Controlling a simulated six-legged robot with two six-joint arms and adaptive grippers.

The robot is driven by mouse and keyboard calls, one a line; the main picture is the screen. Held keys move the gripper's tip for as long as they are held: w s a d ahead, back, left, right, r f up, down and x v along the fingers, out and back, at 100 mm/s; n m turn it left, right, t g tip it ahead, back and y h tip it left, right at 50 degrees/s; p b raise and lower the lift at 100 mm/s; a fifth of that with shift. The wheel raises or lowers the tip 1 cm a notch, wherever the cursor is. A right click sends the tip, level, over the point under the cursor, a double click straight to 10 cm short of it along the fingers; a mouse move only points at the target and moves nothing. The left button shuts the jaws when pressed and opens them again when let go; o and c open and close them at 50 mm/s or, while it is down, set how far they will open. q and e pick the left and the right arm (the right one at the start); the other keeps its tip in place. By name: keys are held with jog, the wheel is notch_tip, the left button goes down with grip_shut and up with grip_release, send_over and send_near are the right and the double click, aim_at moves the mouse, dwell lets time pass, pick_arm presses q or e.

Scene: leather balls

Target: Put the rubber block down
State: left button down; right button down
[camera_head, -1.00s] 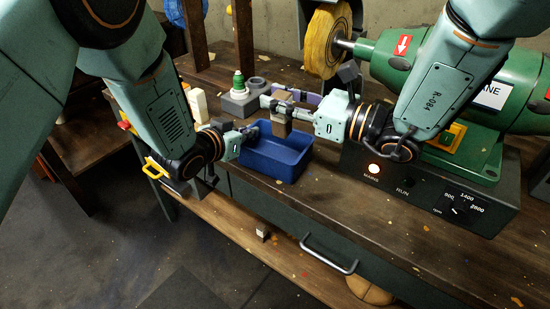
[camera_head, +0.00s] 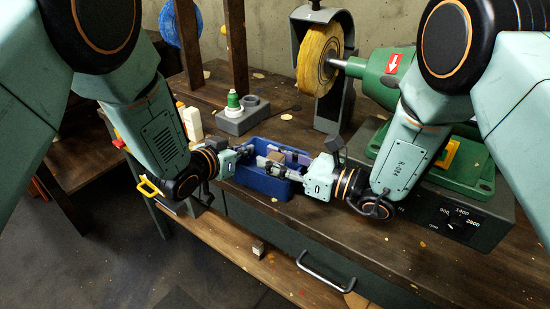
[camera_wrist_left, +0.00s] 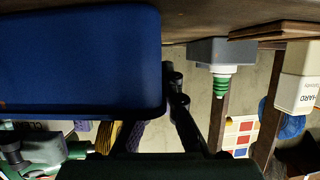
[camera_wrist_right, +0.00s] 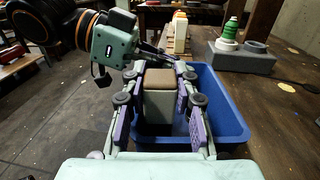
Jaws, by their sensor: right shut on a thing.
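The rubber block (camera_head: 271,155) shows as a small brown piece inside the blue bin (camera_head: 262,184). In the right wrist view the block (camera_wrist_right: 158,100) has a brown top and greyer sides. It stands roughly upright between the purple-padded fingers of my right gripper (camera_wrist_right: 160,72), which is shut on it. Its underside is hidden, so I cannot tell whether it touches the bin floor. My left gripper (camera_head: 244,151) is at the bin's left end; its finger gap is unclear. In the left wrist view the bin (camera_wrist_left: 80,60) fills the upper left.
A yellow buffing wheel (camera_head: 320,60) and green machine (camera_head: 430,150) are to the right. The bench's front edge is close to the bin.

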jog(key=c, duration=1)
grip_release()
jog(key=shift+f, duration=0.1)
jog(key=shift+c, duration=0.2)
jog(key=shift+s+d, duration=0.15)
jog(key=shift+d, duration=0.1)
jog(key=v, duration=1.1)
jog(key=shift+s+d, duration=0.15)
jog(key=shift+d, duration=0.05)
pick_arm(q)
jog(key=c, duration=2)
grip_release()
jog(key=shift+c, duration=0.2)
jog(key=o, duration=0.6)
